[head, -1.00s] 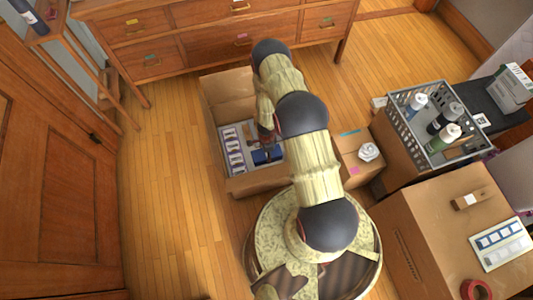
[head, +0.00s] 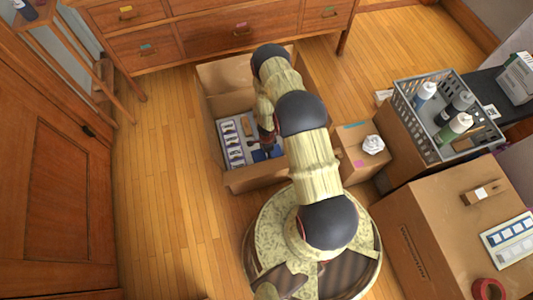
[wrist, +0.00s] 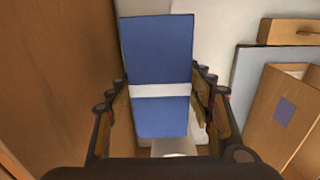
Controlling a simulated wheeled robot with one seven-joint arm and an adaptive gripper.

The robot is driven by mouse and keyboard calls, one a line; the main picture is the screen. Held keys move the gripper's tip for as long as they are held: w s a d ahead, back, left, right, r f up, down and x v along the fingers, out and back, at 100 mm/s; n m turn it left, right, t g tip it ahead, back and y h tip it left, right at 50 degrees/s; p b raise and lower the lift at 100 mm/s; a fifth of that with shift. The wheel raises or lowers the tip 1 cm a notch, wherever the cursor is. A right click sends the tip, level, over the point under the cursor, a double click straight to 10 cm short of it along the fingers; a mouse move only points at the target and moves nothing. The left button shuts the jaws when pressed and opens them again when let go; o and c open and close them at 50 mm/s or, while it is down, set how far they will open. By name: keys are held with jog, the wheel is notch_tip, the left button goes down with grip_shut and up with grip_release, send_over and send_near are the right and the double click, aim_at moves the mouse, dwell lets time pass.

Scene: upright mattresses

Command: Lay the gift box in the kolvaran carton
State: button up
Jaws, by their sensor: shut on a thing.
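The gift box is blue with a white band; it fills the middle of the wrist view (wrist: 160,50) and shows partly in the head view (head: 260,156). My gripper (wrist: 162,82) has a finger on each side of it and is shut on it. In the head view my arm hides most of the gripper and part of the box. The open cardboard carton (head: 262,180) stands on the floor, and the gift box appears within its opening. I cannot tell whether the box touches the bottom.
A white sheet with blue panels (head: 232,146) lies in the carton's left part. A small box (head: 352,165) with crumpled paper (head: 373,145) stands to its right. Beyond are a grey crate (head: 412,118) of bottles and a large carton (head: 425,215). Floor at left is clear.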

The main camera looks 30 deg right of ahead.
jog(key=shift+f+b, duration=1.25)
jog(key=shift+f, duration=0.8)
jog(key=shift+f, duration=0.4)
jog(key=o, duration=1.6)
jog(key=shift+c, duration=1.1)
jog(key=shift+r, duration=0.2)
jog(key=shift+r+p, duration=0.95)
jog(key=shift+r, duration=0.4)
